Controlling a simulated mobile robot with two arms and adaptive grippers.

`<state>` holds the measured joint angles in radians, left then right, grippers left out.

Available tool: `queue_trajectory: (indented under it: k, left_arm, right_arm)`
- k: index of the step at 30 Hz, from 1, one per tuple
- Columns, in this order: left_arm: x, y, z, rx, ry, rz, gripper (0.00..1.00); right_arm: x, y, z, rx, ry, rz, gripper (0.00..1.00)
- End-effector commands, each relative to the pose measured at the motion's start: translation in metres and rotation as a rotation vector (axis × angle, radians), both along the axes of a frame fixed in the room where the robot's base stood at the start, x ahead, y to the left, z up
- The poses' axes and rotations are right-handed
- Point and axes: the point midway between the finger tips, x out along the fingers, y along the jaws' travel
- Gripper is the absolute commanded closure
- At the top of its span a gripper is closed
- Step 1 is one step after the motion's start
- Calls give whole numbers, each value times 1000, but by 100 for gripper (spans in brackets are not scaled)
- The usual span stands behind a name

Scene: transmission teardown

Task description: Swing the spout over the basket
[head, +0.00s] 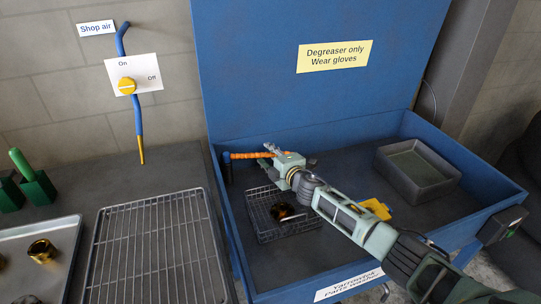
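The orange spout (247,155) reaches right from a dark blue mount (227,165) at the back left of the blue parts washer. The wire basket (262,233) stands on the washer floor in front of the spout. A dark round part with a brassy tint (281,211) lies in it. My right gripper (270,149) is at the free end of the spout, behind the basket. Its fingers are small and partly hidden by its own body, so I cannot tell whether they are closed on the spout. My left gripper is not in view.
A grey open tray (447,186) sits at the washer's right, and a yellow object (375,207) lies partly behind my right arm. The raised blue lid (240,80) stands behind. A wire rack (152,250) and a metal tray (62,232) lie left.

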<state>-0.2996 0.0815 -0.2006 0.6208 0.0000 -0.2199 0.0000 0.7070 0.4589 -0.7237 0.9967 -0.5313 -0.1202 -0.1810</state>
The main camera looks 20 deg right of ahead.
Motion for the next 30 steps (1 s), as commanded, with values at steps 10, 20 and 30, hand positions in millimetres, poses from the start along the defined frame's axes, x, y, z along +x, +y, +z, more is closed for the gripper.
queue_trajectory:
  k: [10,20,30]
  left_arm:
    - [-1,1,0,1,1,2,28]
    - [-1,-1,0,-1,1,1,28]
    - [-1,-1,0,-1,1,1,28]
  right_arm:
    - [-18,-5,3,-4,-2,0,67]
    - [-65,-10,11,-2,2,2,67]
    - [-108,-17,19,1,1,0,67]
